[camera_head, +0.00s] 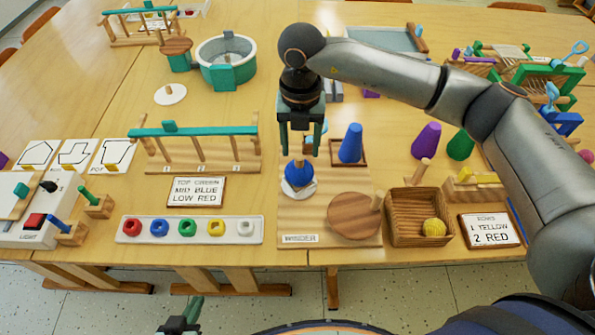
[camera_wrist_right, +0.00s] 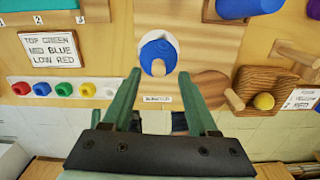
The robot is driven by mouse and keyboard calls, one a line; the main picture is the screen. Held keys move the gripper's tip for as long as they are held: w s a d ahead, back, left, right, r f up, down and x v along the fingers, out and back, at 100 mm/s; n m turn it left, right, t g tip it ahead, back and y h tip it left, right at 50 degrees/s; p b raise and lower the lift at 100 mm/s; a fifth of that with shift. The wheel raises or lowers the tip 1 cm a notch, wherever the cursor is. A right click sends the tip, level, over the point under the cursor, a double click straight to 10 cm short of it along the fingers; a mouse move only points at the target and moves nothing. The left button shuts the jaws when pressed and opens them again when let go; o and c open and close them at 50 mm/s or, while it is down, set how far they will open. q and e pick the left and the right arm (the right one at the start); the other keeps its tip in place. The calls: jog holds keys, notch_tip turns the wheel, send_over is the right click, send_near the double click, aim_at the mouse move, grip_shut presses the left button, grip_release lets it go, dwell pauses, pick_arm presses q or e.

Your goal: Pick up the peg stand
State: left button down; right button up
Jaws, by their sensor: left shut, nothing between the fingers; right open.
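My right gripper (camera_head: 300,152) is open and points down above a blue rounded piece (camera_head: 298,174) on a white round base (camera_head: 297,191). In the right wrist view the blue piece (camera_wrist_right: 158,50) lies just beyond the open fingertips (camera_wrist_right: 160,74), apart from them. A round wooden disc (camera_head: 352,220) with a short upright peg stands to its right. A wooden rack (camera_head: 205,168) with several pegs and a teal bar is to its left. I cannot tell which of these is the peg stand. My left gripper (camera_head: 183,318) is shut and empty at the bottom edge.
A tray (camera_head: 190,230) of coloured rings and a text card (camera_head: 196,191) lie left. A blue cone (camera_head: 351,144) stands behind right. A wooden box (camera_head: 405,205) holding a yellow ball is right. My right arm hides part of the right side.

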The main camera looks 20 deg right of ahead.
aim_at(299, 169)
notch_tip(299, 169, down, 8)
jog(key=shift+a+r, duration=0.1)
dwell(0.4)
grip_shut()
dwell(0.3)
